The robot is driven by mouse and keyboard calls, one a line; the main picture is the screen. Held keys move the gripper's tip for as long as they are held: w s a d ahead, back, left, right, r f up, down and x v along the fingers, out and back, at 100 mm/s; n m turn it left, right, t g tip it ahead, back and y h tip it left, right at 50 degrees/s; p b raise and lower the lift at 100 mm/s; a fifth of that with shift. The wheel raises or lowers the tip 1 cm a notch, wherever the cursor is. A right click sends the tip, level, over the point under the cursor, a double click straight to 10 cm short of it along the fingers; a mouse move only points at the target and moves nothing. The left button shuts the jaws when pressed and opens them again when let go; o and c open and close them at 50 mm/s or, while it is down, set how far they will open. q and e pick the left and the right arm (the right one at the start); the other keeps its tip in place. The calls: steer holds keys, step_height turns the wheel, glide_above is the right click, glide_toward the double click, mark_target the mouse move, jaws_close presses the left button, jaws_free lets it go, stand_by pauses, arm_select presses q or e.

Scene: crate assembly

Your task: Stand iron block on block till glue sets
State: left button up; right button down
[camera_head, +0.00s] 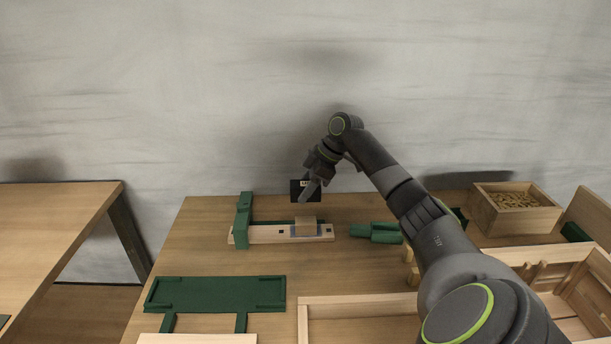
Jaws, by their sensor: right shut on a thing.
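A small wooden block (303,227) stands on a light wooden slat (264,235), near the slat's right end. A dark block with a pale label, the iron block (297,191), is in my right gripper (311,190), a little above and behind the wooden block. The right gripper is shut on it, and its fingers cover part of it. The iron block looks apart from the wooden block. My left gripper is not in view.
A green upright fixture (244,218) stands at the slat's left end. A green tray (216,294) is in front. A box of small wooden pieces (515,222) and an open crate (400,305) are at right.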

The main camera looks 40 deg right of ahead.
steer(key=shift+f+p, duration=0.15)
steer(key=shift+p, duration=0.15)
steer(key=shift+f, duration=0.3)
steer(key=shift+f+b, duration=0.65)
steer(key=shift+b, duration=0.2)
step_height(320, 180, down, 3)
steer(key=b, duration=0.3)
steer(key=shift+f+b, duration=0.2)
steer(key=shift+b, duration=0.15)
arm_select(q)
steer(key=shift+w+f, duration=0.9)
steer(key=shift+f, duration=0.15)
arm_select(e)
steer(key=shift+f, duration=0.7)
arm_select(q)
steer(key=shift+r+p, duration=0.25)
steer(key=shift+p, duration=0.05)
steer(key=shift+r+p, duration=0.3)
arm_select(e)
steer(key=shift+s+r, duration=0.1)
